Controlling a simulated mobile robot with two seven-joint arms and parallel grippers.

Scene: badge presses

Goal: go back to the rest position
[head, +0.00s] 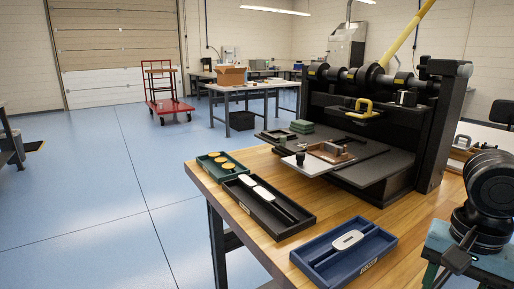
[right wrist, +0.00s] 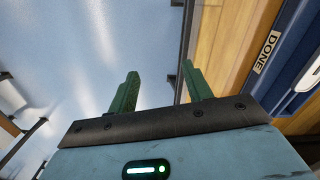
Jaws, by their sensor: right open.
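My right gripper (right wrist: 160,72) shows in the right wrist view with its two green fingers apart and nothing between them. It is near the front edge of the wooden bench (right wrist: 210,28), beside the blue tray (right wrist: 290,68) labelled DONE. In the head view my right arm is at the lower right corner, and its fingers are not clearly visible there. My left gripper is not in view.
A black press (head: 440,130) with a yellow lever stands on the bench (head: 225,205). A black tray (head: 292,226) holds white-topped pieces; a green tray (head: 202,163) holds yellow round pieces. Blue floor (head: 90,190) is clear at left. A red cart (head: 170,106) stands farther back.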

